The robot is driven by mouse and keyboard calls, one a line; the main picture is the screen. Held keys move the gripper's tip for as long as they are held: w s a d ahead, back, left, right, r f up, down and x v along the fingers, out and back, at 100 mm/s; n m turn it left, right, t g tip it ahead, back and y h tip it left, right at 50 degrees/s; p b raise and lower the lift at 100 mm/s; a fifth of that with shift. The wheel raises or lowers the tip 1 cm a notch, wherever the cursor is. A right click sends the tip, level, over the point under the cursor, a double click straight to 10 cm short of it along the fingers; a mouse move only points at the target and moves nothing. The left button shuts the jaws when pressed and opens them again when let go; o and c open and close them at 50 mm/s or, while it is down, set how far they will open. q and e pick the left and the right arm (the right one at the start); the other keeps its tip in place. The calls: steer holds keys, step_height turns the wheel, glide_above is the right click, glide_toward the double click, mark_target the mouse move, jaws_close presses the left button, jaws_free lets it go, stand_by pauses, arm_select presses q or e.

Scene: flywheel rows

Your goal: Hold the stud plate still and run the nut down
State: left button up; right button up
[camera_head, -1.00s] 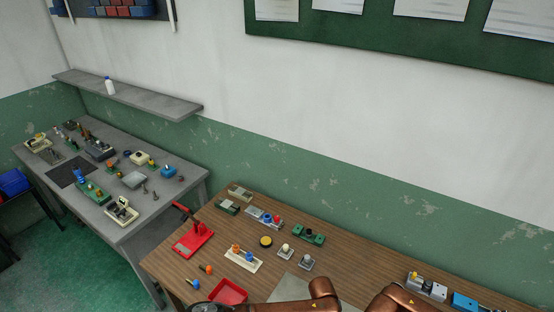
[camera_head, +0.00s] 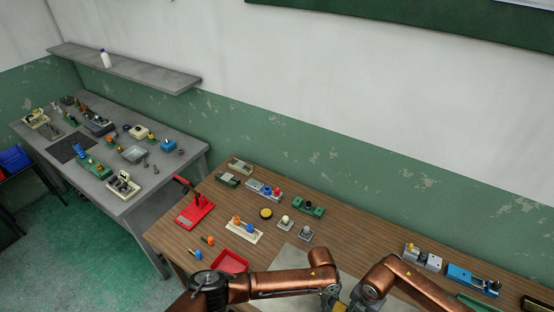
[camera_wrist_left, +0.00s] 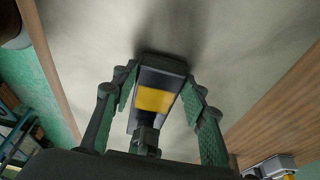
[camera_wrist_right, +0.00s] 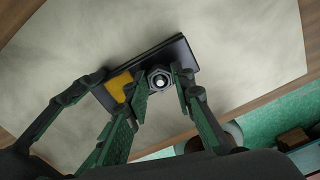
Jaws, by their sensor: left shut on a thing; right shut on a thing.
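The stud plate is a dark block with a yellow patch (camera_wrist_left: 155,100) in the left wrist view, above a pale grey mat. My left gripper (camera_wrist_left: 160,92) is shut on its sides. In the right wrist view the same plate (camera_wrist_right: 174,52) lies slanted, its yellow patch to the left. A grey hex nut (camera_wrist_right: 160,78) sits around a stud on its top face. My right gripper (camera_wrist_right: 160,88) is shut on the nut, one finger on each side. In the head view both grippers are low at the bottom edge and the plate is hard to make out.
The wooden bench holds a red tray (camera_head: 230,262), a red stand (camera_head: 194,210), a cream block with coloured knobs (camera_head: 243,230) and a blue fixture (camera_head: 472,280). The pale mat (camera_head: 290,258) has bare room behind my arms. A grey table (camera_head: 190,157) stands left.

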steer(key=o, duration=0.8)
steer(key=shift+c, duration=0.2)
steer(key=shift+r, duration=0.1)
steer(key=shift+r, duration=1.4)
steer(key=o, duration=0.6)
steer(key=shift+c, duration=0.3)
